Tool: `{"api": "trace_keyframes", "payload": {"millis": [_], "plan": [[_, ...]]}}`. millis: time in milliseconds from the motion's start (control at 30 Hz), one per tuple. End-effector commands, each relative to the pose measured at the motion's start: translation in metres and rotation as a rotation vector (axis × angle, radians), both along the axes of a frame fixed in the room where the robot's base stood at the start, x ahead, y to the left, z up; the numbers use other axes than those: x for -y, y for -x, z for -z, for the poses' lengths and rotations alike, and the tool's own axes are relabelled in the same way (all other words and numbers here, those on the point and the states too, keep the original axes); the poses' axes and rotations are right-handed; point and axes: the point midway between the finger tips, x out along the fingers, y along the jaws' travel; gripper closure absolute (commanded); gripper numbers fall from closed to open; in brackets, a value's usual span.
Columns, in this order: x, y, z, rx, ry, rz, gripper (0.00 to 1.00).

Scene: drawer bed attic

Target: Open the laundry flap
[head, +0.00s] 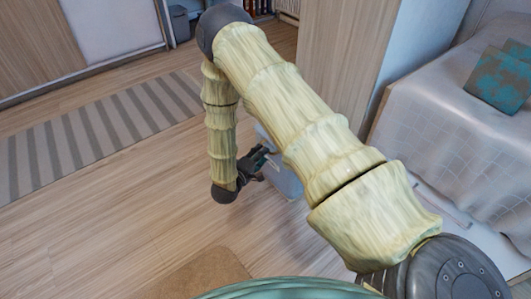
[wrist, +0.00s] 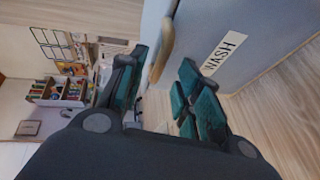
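The laundry flap (wrist: 205,28) is a pale blue-grey panel with a white WASH label (wrist: 219,54), seen tilted in the wrist view. A curved wooden handle (wrist: 163,48) stands out at its left edge. My gripper (wrist: 163,62) is open, with one dark green finger on each side of the handle's line. I cannot tell whether either finger touches the handle. In the head view my gripper (head: 260,163) is beside the pale blue-grey laundry unit (head: 282,178), which my arm largely hides.
A bed (head: 455,115) with a pale cover and teal cushions stands at the right. A tall wooden cabinet (head: 340,45) stands behind my arm. A striped rug (head: 95,130) lies at the left. The wooden floor (head: 120,215) at the left front is largely clear.

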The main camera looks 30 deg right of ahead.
Motion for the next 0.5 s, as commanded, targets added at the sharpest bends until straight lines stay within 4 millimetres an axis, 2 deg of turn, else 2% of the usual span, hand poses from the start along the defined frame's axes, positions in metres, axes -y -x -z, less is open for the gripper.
{"api": "trace_keyframes", "payload": {"millis": [200,500], "plan": [[0.028,-0.014,0.009,0.002,-0.001,0.001,0.66],[0.042,-0.022,0.01,0.002,-0.001,-0.001,0.66]]}}
